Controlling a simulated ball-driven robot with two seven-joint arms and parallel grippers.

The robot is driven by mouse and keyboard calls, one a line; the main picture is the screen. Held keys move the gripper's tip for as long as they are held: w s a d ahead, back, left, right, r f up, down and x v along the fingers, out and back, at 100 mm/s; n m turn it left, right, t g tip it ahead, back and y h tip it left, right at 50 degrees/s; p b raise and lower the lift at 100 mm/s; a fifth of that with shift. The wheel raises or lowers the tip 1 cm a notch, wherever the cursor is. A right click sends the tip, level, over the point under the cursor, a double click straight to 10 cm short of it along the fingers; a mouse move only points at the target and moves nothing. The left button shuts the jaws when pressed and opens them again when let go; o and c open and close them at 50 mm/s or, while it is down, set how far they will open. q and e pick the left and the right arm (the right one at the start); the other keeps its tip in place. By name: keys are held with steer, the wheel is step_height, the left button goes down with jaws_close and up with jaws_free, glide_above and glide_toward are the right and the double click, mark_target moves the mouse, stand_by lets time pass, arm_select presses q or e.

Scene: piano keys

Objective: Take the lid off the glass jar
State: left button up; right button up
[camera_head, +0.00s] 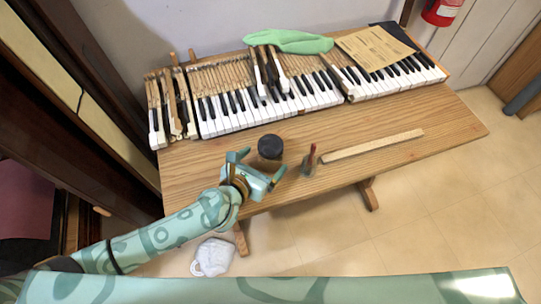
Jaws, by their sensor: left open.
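A dark round lid (270,144) shows from above near the front middle of the wooden table. The glass jar under it is mostly hidden, so I cannot make out its body clearly. My left gripper (257,166) is open and empty, with its two fingers spread, just in front and to the left of the lid. Its fingers appear apart from the lid. My right gripper is not in view.
A small container with a red-topped tool (309,163) stands right of the gripper. A wooden strip (372,146) lies further right. Piano keys (240,112) with a green cloth (290,41) and a cardboard sheet (374,48) fill the back. A white mug-like object (213,257) is on the floor.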

arm_select(q)
steer(key=b+x, duration=0.2)
steer(key=x, duration=0.3)
steer(key=shift+w+f, duration=0.3)
steer(key=shift+f, duration=0.05)
steer(key=shift+r, duration=0.1)
steer(key=c, duration=1.3)
